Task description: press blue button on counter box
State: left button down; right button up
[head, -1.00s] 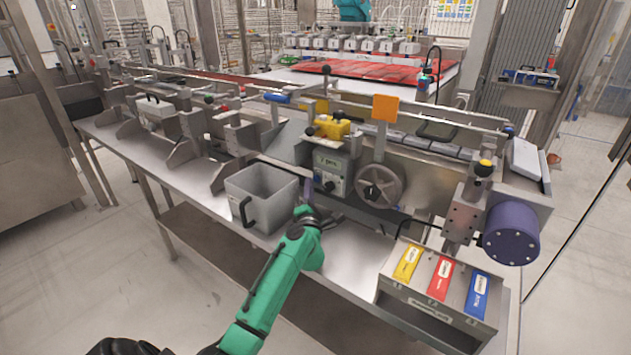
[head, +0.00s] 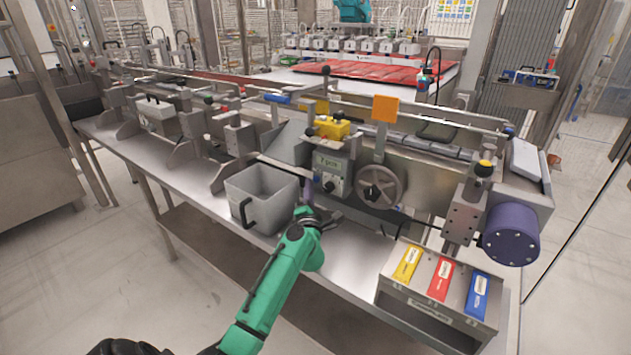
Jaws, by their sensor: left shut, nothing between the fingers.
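The counter box (head: 332,165) is a small grey unit with a lit display and a dark round knob low on its front. It is mounted on the machine near the middle of the head view. My left gripper (head: 308,187) is shut and empty, with its fingers pointing up at the lower left of the box front. I cannot tell whether the fingertips touch the box. I cannot make out the blue button clearly; the fingers cover part of that area. My right gripper is not in view.
A grey open bin (head: 262,196) stands just left of the gripper. A handwheel (head: 379,187) is right of the box, with a yellow block (head: 333,127) above it. A sloped holder (head: 437,312) with yellow, red and blue labels sits at the front right.

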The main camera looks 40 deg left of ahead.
pick_arm(q)
jog(key=shift+w, duration=0.15)
dwell(0.6)
jog(key=shift+w, duration=0.3)
jog(key=shift+w, duration=0.35)
dwell(0.4)
jog(key=shift+s, duration=0.1)
jog(key=shift+s+p, duration=0.6)
jog(key=shift+s, duration=0.1)
